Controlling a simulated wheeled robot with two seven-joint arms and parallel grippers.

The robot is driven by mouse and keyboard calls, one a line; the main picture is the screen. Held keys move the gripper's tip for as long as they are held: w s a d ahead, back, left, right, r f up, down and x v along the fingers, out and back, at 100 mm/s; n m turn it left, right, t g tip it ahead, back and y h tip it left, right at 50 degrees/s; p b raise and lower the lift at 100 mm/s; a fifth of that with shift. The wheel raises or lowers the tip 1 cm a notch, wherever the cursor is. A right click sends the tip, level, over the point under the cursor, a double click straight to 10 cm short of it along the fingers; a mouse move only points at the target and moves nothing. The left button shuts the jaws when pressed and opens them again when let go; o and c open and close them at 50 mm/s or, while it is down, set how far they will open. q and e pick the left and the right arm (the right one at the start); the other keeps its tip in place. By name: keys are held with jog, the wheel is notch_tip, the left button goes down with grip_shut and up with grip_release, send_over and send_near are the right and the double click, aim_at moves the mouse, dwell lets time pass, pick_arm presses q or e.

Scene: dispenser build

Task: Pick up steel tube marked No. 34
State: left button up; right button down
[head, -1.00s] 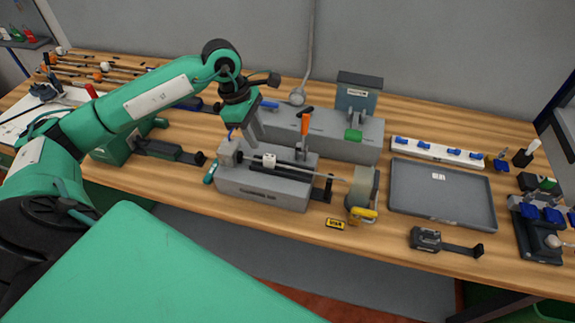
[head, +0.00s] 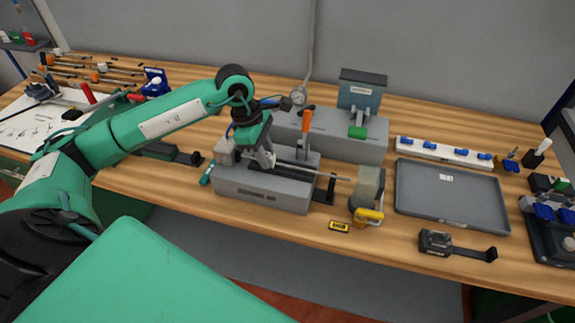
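A thin steel tube (head: 312,171) lies nearly level along the top of a grey fixture (head: 262,190) at the table's front middle. Its right end runs past the fixture toward a beige-grey block with a yellow part. No number can be read on it. My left gripper (head: 267,163) points down at the tube's left part, with its fingertips at or very near the tube. The fingers overlap the tube in the picture, so I cannot tell whether they close on it. The tube's left end is partly hidden by the gripper. My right gripper is out of view.
An orange-handled tool (head: 306,122) stands just behind the fixture, near my gripper. A grey box (head: 345,134) is behind that. The beige-grey block (head: 367,186) stands right of the fixture. A grey tray (head: 455,207) lies farther right. A black-yellow tag (head: 339,226) lies in front.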

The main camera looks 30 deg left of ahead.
pick_arm(q)
grip_shut()
jog(key=shift+r+p, duration=1.5)
jog(key=shift+r, duration=2.05)
